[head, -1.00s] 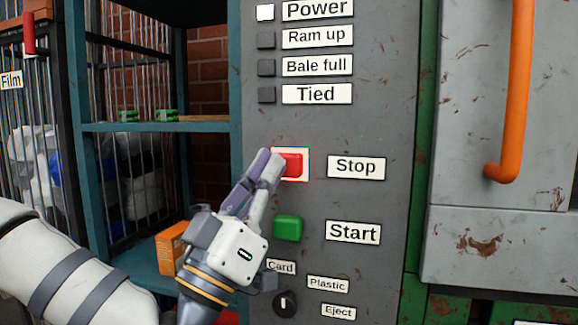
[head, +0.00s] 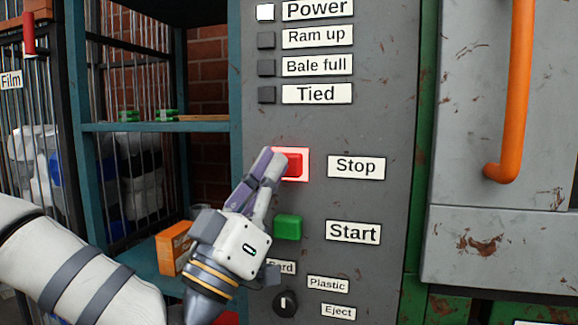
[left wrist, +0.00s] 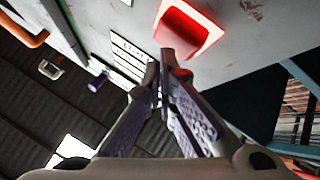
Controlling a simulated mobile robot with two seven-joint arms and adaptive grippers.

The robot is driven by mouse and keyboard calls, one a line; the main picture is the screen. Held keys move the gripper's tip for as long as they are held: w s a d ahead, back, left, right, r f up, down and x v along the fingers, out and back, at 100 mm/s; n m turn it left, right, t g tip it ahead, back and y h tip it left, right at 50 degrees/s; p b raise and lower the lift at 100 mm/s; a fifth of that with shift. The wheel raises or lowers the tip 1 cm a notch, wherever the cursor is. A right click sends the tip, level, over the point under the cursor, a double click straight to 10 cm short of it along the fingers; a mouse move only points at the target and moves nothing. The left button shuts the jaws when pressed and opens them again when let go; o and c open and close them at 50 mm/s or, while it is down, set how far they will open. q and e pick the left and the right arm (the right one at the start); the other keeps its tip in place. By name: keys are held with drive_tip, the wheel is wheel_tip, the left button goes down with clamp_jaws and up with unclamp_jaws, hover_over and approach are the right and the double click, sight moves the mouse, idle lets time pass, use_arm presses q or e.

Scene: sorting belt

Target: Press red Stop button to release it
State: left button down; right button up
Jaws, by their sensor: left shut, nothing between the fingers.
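The red Stop button (head: 294,164) is on the grey control panel (head: 385,120), left of the label "Stop". A lit red-white surround frames it. My left gripper (head: 272,155) is shut and empty, its fingertips at the left edge of the button in the head view. In the left wrist view the button (left wrist: 183,30) shows beyond the closed fingertips (left wrist: 168,62), with red glow on one fingertip. I cannot tell whether the tips touch the button. My right gripper is not in view.
The green Start button (head: 288,227) sits just below, with a selector knob (head: 285,303) under it. An orange handle (head: 512,90) is on the cabinet at right. A teal shelf (head: 155,127) with an orange box (head: 172,248) stands at left.

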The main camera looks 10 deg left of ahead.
use_arm(q)
drive_tip(key=shift+w, duration=0.55)
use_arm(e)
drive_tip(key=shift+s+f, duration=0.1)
use_arm(q)
drive_tip(key=shift+s, duration=0.1)
idle(0.3)
drive_tip(key=shift+s+p, duration=0.35)
drive_tip(key=shift+s, duration=0.65)
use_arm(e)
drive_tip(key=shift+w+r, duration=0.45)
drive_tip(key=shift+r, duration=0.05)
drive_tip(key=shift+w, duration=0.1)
use_arm(q)
drive_tip(key=s+p, duration=0.2)
drive_tip(key=s, duration=0.4)
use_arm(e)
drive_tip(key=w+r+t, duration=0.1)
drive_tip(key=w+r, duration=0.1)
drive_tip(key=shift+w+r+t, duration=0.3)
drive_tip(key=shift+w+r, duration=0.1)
